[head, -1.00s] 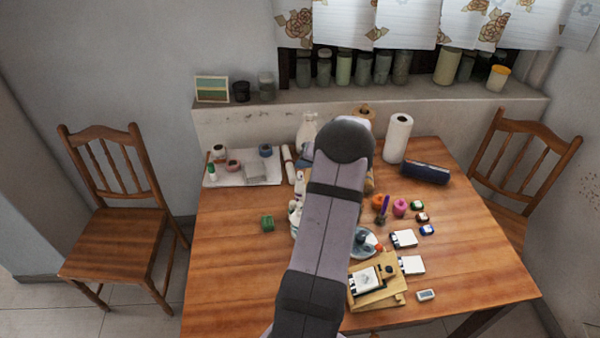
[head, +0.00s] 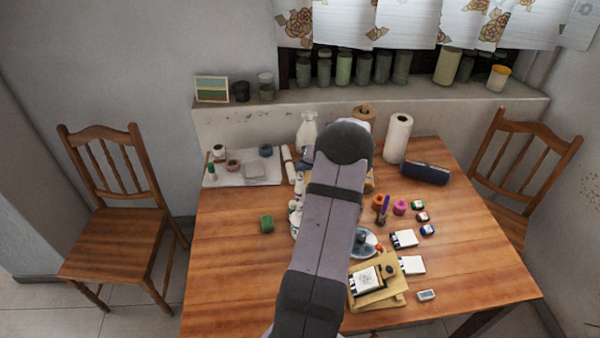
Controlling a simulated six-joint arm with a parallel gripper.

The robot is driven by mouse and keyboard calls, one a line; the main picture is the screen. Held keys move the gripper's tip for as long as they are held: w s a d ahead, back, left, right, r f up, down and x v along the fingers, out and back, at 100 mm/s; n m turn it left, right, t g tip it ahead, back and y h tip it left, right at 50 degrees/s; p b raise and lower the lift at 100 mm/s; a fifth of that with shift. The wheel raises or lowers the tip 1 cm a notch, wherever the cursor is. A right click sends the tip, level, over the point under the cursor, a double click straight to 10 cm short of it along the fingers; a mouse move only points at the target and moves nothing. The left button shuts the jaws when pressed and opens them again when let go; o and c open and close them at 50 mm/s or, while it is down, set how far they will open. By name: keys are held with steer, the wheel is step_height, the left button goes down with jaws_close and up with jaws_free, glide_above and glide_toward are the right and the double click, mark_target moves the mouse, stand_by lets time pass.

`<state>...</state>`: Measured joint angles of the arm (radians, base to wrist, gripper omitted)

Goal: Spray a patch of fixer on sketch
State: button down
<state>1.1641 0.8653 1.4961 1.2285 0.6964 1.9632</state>
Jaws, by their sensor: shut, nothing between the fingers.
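The sketch (head: 367,280) is a white sheet with a small dark drawing. It lies on a tan wooden board (head: 392,296) at the front right of the table. White bottles (head: 296,222) stand just left of my arm and are partly hidden by it. Another white bottle (head: 307,132) stands at the back of the table. I cannot tell which bottle holds the fixer. My gripper is hidden behind my own arm, which reaches over the middle of the table.
A white tray (head: 222,181) with small jars is at the back left. A paper roll (head: 397,138) and a dark blue cylinder (head: 425,172) are at the back right. The table's front left is clear. Chairs flank the table.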

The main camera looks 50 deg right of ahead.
steer(key=shift+f, duration=0.45)
stand_by(0.3)
steer(key=shift+r, duration=0.15)
steer(key=shift+r+p, duration=0.75)
steer(key=shift+r, duration=0.05)
step_height(320, 180, up, 6)
steer(key=p, duration=0.6)
stand_by(0.7)
